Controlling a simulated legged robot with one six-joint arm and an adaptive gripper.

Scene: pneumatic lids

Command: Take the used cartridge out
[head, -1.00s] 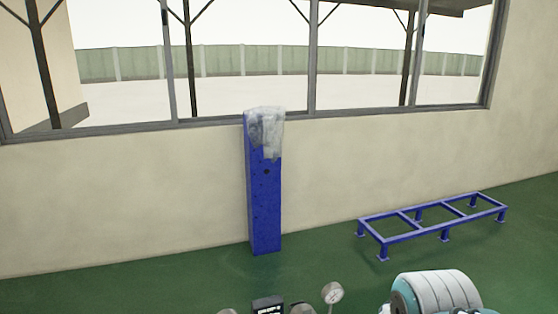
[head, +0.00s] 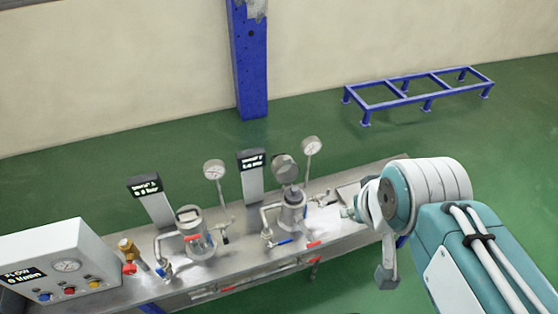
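Two metal filter housings stand on a steel bench. The left housing (head: 198,243) has a lid with a handle on top. The right housing (head: 292,217) has a round grey disc (head: 286,167) above it, which looks like a raised lid. I cannot make out a cartridge in either housing. My arm reaches in from the right, and its wrist is over the bench's right end, to the right of the right housing. My gripper's fingers cannot be made out clearly, so its opening and any hold are unclear.
Gauges (head: 214,169) on stems and dark displays (head: 251,161) stand behind the housings. Pipes with blue and red valve handles stick out around them. A control box (head: 40,243) with coloured buttons and a brass fitting (head: 127,248) are at left. A blue frame (head: 420,98) stands on the floor behind.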

